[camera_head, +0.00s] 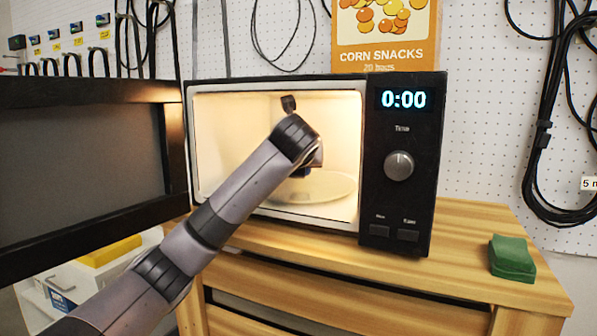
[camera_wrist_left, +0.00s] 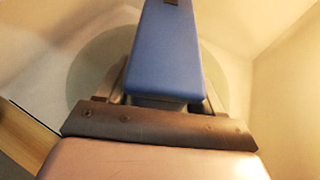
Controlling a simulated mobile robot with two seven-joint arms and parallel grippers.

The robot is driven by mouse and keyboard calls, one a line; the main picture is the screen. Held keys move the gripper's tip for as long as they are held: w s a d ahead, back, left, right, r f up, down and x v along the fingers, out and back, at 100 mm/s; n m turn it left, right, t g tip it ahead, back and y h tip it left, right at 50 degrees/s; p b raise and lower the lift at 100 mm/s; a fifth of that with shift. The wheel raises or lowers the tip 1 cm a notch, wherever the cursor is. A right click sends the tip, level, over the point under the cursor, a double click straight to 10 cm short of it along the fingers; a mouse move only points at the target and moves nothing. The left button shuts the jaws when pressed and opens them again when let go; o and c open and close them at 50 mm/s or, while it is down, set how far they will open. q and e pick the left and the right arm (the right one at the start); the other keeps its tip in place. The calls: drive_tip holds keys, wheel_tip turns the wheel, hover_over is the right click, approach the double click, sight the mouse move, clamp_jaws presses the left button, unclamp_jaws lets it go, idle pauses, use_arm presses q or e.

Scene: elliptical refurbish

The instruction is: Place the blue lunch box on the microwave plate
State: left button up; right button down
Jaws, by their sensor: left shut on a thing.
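The blue lunch box (camera_wrist_left: 166,55) shows in the left wrist view, held between the fingers of my left gripper (camera_wrist_left: 165,97). The microwave plate (camera_wrist_left: 88,68) is a pale round disc behind the box in that view. In the head view the plate (camera_head: 328,188) lies on the floor of the lit microwave (camera_head: 275,84). My left arm reaches in through the open front, with the gripper (camera_head: 305,172) over the plate and mostly hidden by my wrist. I cannot tell whether the box touches the plate.
The microwave door (camera_head: 80,180) stands open at the left. The control panel (camera_head: 400,165) is right of the opening and reads 0:00. A green box (camera_head: 512,258) sits on the wooden counter (camera_head: 470,225) at the right. A corn snacks box (camera_head: 385,40) stands above the microwave.

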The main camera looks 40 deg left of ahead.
use_arm(q)
drive_tip(key=shift+w+a+r, duration=0.15)
drive_tip(key=shift+w+a, duration=0.3)
drive_tip(key=shift+f, duration=1.8)
drive_tip(key=o, duration=1.4)
drive_tip(key=shift+f, duration=0.15)
drive_tip(key=b+v, duration=0.1)
drive_tip(key=v, duration=1.1)
drive_tip(key=shift+d, duration=0.1)
